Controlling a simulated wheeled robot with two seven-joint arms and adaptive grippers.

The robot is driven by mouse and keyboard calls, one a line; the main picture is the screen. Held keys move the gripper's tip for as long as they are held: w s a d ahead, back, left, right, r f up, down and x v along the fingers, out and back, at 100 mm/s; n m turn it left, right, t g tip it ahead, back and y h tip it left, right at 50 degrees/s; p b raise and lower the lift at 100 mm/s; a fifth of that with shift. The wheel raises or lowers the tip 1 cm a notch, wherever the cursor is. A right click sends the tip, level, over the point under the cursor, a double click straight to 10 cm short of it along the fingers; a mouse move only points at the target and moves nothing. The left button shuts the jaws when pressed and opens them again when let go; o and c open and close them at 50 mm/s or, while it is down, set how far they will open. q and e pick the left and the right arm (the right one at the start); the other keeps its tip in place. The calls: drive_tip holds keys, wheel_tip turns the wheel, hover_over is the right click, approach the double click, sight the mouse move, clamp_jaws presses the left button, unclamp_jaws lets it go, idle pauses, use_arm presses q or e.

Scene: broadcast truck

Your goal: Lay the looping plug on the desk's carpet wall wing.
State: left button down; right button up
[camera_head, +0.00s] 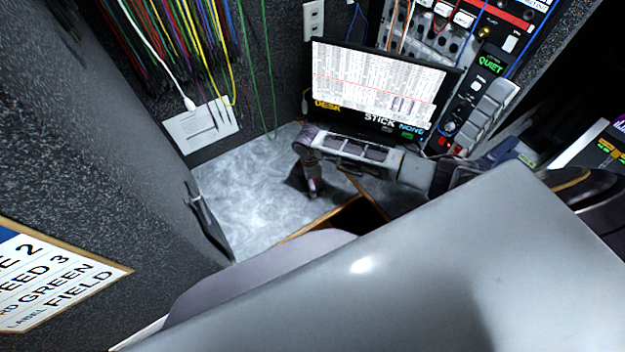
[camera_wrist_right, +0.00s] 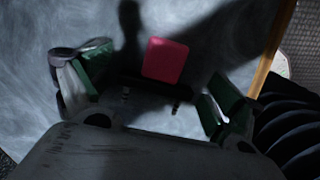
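A small pink-red block (camera_wrist_right: 165,60), perhaps the looping plug, shows in the right wrist view above the pale desk surface. My right gripper (camera_head: 312,183) points down over the desk in the head view. In the wrist view its green-padded fingers stand wide apart on either side of the block, with gaps on both sides. I cannot tell how high the fingertips are. A dark grey carpet wall (camera_head: 95,130) rises at the left of the desk (camera_head: 245,200). My left gripper is out of view.
A screen (camera_head: 378,85) stands behind my right arm. Coloured cables (camera_head: 195,45) hang at the back left above a white wall plate (camera_head: 200,127). A dark fitting (camera_head: 205,222) is on the left wall. A wood-edged opening (camera_head: 340,218) lies in front of the gripper.

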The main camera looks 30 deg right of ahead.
idle(0.4)
wheel_tip(320, 180, up, 12)
drive_tip(key=shift+a+r, duration=0.15)
drive_tip(key=shift+a, duration=0.25)
idle(0.4)
drive_tip(key=shift+a, duration=0.1)
idle(0.7)
